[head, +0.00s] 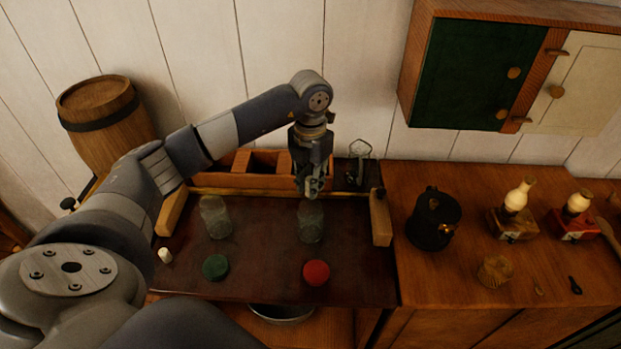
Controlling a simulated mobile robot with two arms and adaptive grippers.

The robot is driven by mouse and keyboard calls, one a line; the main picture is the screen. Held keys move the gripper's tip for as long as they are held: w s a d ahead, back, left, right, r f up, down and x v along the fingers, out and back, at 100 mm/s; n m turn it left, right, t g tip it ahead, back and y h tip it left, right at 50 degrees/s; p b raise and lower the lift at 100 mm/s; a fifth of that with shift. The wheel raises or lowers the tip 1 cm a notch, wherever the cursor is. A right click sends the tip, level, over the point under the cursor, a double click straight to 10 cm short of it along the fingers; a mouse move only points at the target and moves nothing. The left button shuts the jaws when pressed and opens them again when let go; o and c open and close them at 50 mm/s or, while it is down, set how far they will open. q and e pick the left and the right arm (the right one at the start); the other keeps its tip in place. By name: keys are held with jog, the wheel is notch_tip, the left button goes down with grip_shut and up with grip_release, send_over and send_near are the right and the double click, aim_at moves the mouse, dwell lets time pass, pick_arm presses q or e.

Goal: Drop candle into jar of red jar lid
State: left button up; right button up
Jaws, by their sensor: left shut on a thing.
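My left gripper (314,192) points down right above the mouth of the right-hand glass jar (311,223). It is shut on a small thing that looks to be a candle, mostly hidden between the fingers. The red jar lid (316,272) lies in front of this jar on the dark tray (265,280). Another glass jar (215,218) stands to the left with the green lid (215,267) in front of it. A short white candle-like piece (165,255) is at the tray's left side. My right gripper is not in view.
A wooden divided box (235,181) and a glass vessel (359,163) stand behind the tray. A wall cabinet (480,75) hangs above. A barrel (105,120) stands left.

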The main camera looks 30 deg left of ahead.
pick_arm(q)
jog(key=shift+f+b, duration=1)
jog(key=shift+f, duration=0.85)
jog(key=shift+f+b, duration=0.6)
jog(key=shift+f, duration=0.2)
jog(key=o, duration=0.9)
jog(key=shift+r, duration=0.1)
notch_tip(320, 180, up, 12)
jog(key=shift+f, duration=0.1)
